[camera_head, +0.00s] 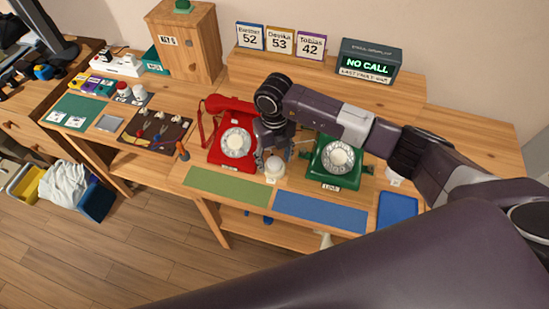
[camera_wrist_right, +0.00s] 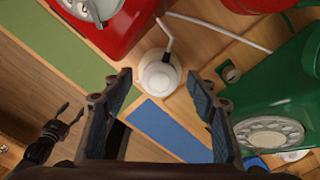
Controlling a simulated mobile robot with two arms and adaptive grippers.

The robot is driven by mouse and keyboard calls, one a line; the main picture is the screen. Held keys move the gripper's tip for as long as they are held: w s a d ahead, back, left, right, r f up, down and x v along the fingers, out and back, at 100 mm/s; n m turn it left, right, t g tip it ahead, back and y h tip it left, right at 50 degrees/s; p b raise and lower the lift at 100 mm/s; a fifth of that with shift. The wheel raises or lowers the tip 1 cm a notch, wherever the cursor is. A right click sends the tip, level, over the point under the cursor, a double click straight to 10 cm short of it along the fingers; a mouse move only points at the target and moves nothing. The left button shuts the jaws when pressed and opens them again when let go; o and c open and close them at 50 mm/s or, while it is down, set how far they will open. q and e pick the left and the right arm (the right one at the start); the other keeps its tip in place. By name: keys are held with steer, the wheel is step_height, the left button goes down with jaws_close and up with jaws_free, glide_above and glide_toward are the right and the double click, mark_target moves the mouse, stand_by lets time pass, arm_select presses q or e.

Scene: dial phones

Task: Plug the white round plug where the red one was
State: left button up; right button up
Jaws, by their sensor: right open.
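A white round plug (camera_head: 275,167) stands on the desk between the red phone (camera_head: 231,131) and the green phone (camera_head: 340,160). In the right wrist view, the white plug (camera_wrist_right: 158,76) has a pale cord running from its top. My right gripper (camera_head: 273,156) is open above it, pointing down. In the right wrist view, the fingertips of my right gripper (camera_wrist_right: 159,88) stand either side of the plug, with gaps. A dark jointed shape at the lower left, seemingly my left gripper (camera_wrist_right: 55,135), is too small to judge. I cannot make out a red plug.
Green (camera_head: 227,186) and blue (camera_head: 320,211) mats lie in front of the phones. A display reading NO CALL (camera_head: 368,65) stands behind. A dark board (camera_head: 157,128) with small tools lies left.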

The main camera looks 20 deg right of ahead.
step_height(320, 180, up, 12)
stand_by(0.6)
stand_by(0.4)
